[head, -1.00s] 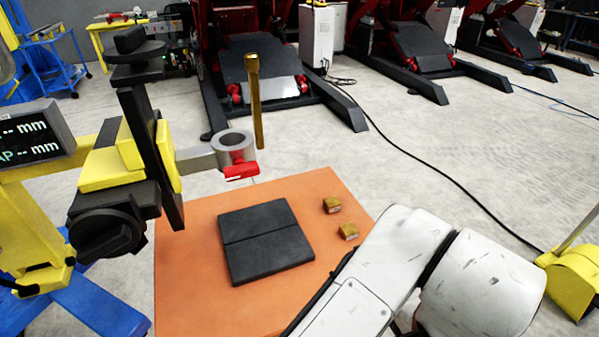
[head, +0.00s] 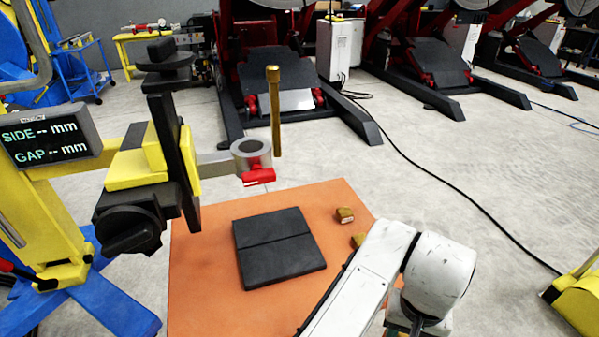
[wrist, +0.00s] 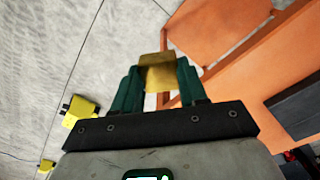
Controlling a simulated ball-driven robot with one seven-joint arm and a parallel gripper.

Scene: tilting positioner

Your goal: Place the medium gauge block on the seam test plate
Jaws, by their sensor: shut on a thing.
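My gripper (wrist: 159,88) is shut on a brass-coloured gauge block (wrist: 157,70), which sits between the green fingers in the wrist view. I cannot tell its size class from the picture. In the head view my gripper is mostly hidden behind and below my white arm. The seam test plate (head: 285,264) is a dark square with a seam across it, lying on the orange table (head: 200,275). Part of it shows at the right edge in the wrist view (wrist: 297,106). The held block is apart from the plate, out beyond the table's edge.
Two other brass blocks, one (head: 345,215) clear and one (head: 359,240) partly behind my arm, lie right of the plate. A yellow-black measuring stand with a ring (head: 251,150) and display (head: 48,137) stands at the left. A brass rod (head: 274,110) rises behind the plate.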

